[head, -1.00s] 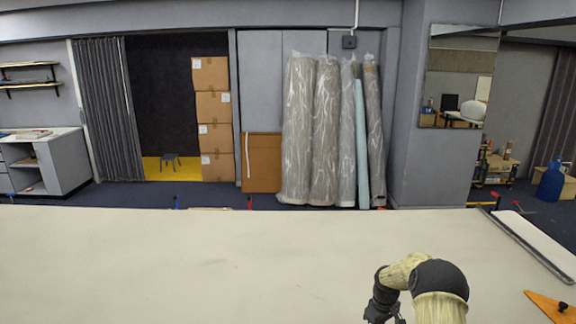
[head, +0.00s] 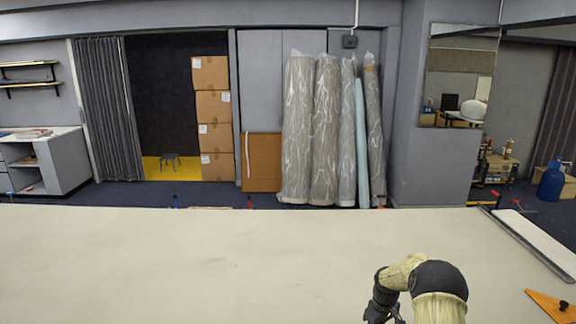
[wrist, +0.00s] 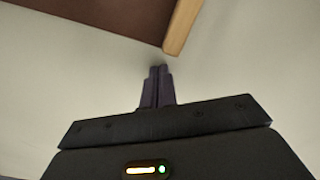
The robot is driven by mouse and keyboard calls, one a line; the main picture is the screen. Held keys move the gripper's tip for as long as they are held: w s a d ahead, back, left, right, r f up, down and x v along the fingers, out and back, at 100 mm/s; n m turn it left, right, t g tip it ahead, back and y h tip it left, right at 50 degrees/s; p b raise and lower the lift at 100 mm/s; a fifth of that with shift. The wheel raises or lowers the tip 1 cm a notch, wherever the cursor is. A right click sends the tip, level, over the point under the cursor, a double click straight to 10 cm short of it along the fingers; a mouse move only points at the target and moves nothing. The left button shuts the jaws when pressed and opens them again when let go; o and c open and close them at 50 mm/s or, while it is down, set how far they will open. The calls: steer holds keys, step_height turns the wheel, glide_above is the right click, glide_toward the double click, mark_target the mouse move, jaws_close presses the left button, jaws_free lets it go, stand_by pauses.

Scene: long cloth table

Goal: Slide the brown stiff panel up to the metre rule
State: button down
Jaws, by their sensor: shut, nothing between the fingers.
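A dark brown flat panel (wrist: 105,15) shows at the top left of the wrist view, lying on the pale table cloth; only part of it is in frame. A light wooden strip (wrist: 184,27) runs along its right side, with no clear gap between them. I cannot tell from this small part whether the strip is the metre rule. My gripper (wrist: 158,70) is shut and empty, its fingertips just below the near corner of the panel and the end of the strip. In the head view neither panel nor gripper tips can be made out.
The long cloth table (head: 180,260) is mostly bare. A long dark metal strip (head: 532,246) lies along its right side, and an orange triangular piece (head: 550,306) lies at the lower right. Red and blue clamps show at the far edge.

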steer(key=shift+r, duration=0.15)
stand_by(0.3)
steer(key=shift+s+p, duration=0.3)
steer(key=shift+s, duration=0.85)
stand_by(0.5)
steer(key=shift+r, duration=0.15)
steer(key=shift+w+r+p, duration=0.35)
steer(key=shift+r+p, duration=0.15)
steer(key=shift+r, duration=0.45)
steer(key=shift+w+r+p, duration=0.35)
steer(key=shift+r+p, duration=0.15)
steer(key=shift+r, duration=0.5)
steer(key=shift+w+r+p, duration=0.35)
steer(key=shift+r+p, duration=0.15)
steer(key=shift+r, duration=0.45)
